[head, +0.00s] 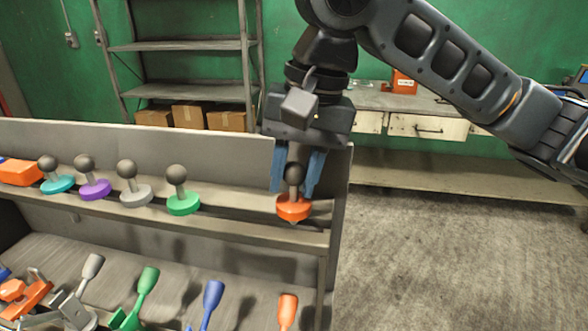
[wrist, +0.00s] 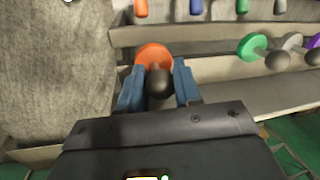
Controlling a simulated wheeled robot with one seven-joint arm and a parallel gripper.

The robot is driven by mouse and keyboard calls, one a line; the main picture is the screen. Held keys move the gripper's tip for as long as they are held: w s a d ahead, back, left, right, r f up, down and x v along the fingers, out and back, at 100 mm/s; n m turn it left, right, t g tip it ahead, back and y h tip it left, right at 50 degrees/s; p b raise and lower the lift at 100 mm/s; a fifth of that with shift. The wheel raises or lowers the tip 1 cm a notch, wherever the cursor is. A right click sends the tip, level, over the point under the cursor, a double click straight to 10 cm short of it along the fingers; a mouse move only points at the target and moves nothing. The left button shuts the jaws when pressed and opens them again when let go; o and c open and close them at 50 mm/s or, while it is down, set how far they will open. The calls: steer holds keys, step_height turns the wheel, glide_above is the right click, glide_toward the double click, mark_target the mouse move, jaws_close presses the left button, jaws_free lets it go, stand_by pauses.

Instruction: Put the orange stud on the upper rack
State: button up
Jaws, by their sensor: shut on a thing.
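The orange stud (head: 293,207) has a flat orange disc at the bottom and a dark ball on top. It is at the right end of the upper rack (head: 240,232), with its disc at the level of the rack's shelf. I cannot tell whether the disc touches the shelf. My gripper (head: 296,172) points down with its blue fingers on both sides of the stud, shut on it. In the wrist view the orange disc (wrist: 154,57) shows between the fingertips, and the dark ball is nearer the camera.
Green (head: 183,203), grey (head: 135,194), purple (head: 95,189) and teal (head: 58,183) studs stand in a row to the left on the upper rack. Several coloured-handled tools lie on the lower shelf. The rack's end panel (head: 338,225) is close on the right. Open floor lies beyond.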

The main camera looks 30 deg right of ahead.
steer(key=shift+f+b, duration=0.55)
steer(key=shift+f, duration=0.65)
steer(key=shift+r, duration=0.1)
steer(key=o, duration=0.8)
steer(key=shift+r+p, duration=1.5)
steer(key=shift+p, duration=0.05)
steer(key=shift+r+p, duration=0.45)
steer(key=shift+r, duration=1.8)
